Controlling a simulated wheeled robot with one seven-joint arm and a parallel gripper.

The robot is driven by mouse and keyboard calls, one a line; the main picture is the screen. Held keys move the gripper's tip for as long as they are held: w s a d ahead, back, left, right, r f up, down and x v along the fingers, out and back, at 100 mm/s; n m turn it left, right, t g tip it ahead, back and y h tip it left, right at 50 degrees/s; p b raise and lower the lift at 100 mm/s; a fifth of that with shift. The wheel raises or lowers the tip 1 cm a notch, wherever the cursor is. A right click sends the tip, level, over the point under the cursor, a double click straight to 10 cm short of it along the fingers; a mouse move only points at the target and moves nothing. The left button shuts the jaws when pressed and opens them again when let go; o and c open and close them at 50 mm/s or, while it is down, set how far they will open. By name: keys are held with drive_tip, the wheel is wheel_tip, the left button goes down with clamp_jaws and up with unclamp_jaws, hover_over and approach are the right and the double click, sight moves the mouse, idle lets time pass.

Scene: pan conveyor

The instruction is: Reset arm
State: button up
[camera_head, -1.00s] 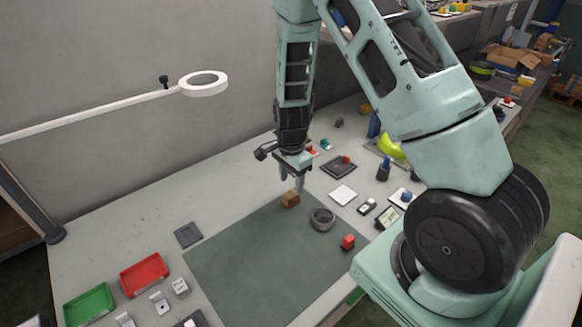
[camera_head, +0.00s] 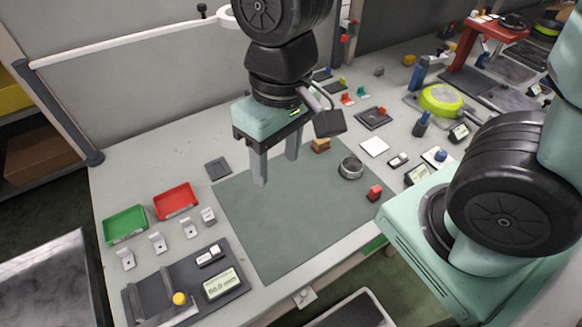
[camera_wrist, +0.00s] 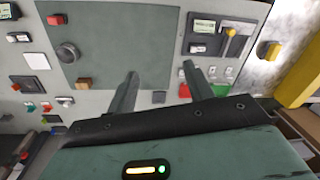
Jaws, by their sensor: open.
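My gripper (camera_head: 276,170) hangs above the far left part of the dark green mat (camera_head: 280,225), its two fingers apart and nothing between them. In the wrist view my gripper (camera_wrist: 160,85) also shows open and empty. On the mat are a brown block (camera_head: 321,145), a grey round metal piece (camera_head: 350,167) and a red block (camera_head: 375,192). The brown block lies to the right of the fingers. The wrist view shows the brown block (camera_wrist: 83,84), the round piece (camera_wrist: 67,52) and the red block (camera_wrist: 55,20) too.
A green tray (camera_head: 124,224) and a red tray (camera_head: 176,201) stand at the left, with small white brackets near them. A dark gauge stand (camera_head: 222,284) is at the front. A yellow-green ring (camera_head: 441,99) and other items are at the back right. The mat's front is clear.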

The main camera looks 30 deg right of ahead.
drive_tip(key=s+n, duration=0.2)
drive_tip(key=s, duration=0.1)
drive_tip(key=s+r+n, duration=0.1)
drive_tip(key=n, duration=0.1)
drive_tip(key=shift+s+a+h, duration=0.2)
drive_tip(key=shift+s+h, duration=0.05)
drive_tip(key=shift+h, duration=0.05)
idle(0.8)
